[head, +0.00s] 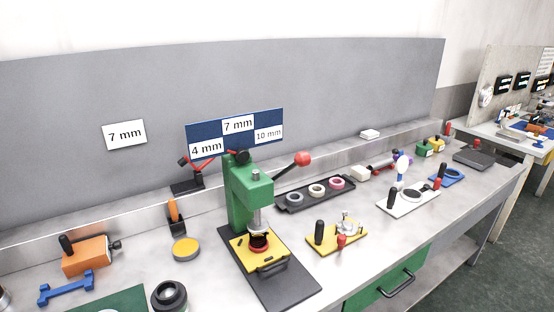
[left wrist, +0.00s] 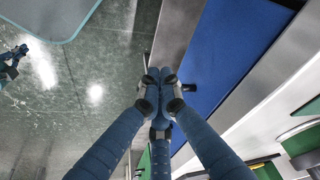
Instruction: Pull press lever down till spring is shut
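The green press (head: 250,190) stands on a dark base plate (head: 284,289) on the bench. Its lever sticks out to the right and upward, ending in a red ball knob (head: 303,159). A dark spring (head: 259,239) sits under the ram, on a red ring over the yellow plate (head: 245,256). Its coils are too small to judge how far they are pressed. My left gripper (left wrist: 160,76) shows in the left wrist view with its blue fingers together and nothing visible between them. Neither gripper shows in the head view, and no hand is at the lever.
A black tray with rings (head: 317,193) and a yellow fixture (head: 337,238) stand right of the press. An orange block (head: 86,256) and yellow disc (head: 186,249) lie left. A green drawer (head: 388,286) is below. The left wrist view shows floor and a blue panel (left wrist: 232,50).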

